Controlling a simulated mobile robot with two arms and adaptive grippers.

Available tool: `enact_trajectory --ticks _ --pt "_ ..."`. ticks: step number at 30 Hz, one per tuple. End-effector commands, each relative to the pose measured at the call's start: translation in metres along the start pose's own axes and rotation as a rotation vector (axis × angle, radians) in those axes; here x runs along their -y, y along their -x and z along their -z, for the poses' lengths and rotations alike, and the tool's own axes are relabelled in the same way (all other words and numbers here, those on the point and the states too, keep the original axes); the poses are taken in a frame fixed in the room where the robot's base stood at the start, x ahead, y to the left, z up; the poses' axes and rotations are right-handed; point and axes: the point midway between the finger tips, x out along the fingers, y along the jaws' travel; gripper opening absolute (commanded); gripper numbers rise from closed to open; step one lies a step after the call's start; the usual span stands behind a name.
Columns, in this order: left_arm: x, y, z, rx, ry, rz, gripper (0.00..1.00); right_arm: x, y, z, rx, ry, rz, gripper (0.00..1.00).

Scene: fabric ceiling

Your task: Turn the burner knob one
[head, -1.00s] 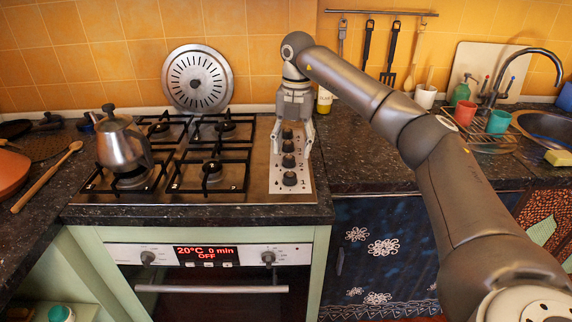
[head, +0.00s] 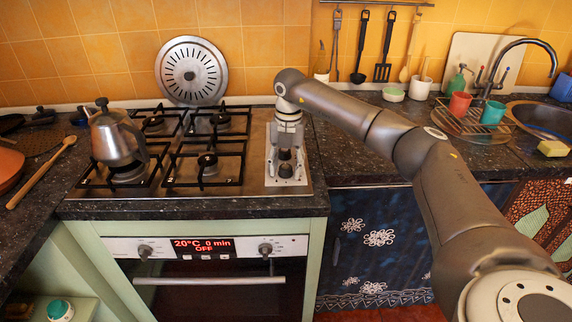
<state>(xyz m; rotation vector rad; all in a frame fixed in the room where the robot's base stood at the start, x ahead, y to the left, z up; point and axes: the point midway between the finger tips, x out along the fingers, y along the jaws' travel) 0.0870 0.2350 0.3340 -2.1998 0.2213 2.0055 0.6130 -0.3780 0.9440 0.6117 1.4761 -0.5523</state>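The burner knobs are dark round knobs in a row on a light metal panel (head: 287,189) at the right side of the stove top. Burner knob one (head: 286,171) is the front knob and shows clear below my gripper. The knob behind it (head: 285,154) shows partly, and the rear knobs are hidden by my arm. My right gripper (head: 286,152) points down over the panel, behind knob one. Its fingers look spread around the row, with nothing clearly held. My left gripper is not in view.
A metal kettle (head: 117,139) stands on the left front burner. A round metal disc (head: 191,71) leans on the tiled wall. Black grates (head: 207,160) fill the cooktop left of the knobs.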

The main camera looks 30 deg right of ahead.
Motion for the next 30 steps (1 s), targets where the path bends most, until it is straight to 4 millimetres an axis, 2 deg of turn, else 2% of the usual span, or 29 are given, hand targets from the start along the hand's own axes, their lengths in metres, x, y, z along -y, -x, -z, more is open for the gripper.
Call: enact_trajectory --ticks 1,6,8,20,30 --pt "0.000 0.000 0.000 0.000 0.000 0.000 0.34 0.000 0.000 0.000 0.000 0.000 0.000 0.35" --pt "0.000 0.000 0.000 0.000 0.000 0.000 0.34 0.000 0.000 0.000 0.000 0.000 0.000 0.13" --pt "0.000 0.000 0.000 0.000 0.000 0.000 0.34 0.000 0.000 0.000 0.000 0.000 0.000 0.08" --pt "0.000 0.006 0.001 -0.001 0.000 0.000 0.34 0.000 0.002 0.000 -0.003 0.087 0.000 0.08" --pt "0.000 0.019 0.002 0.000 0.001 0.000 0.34 -0.001 0.003 -0.001 -0.015 0.363 0.000 0.08"
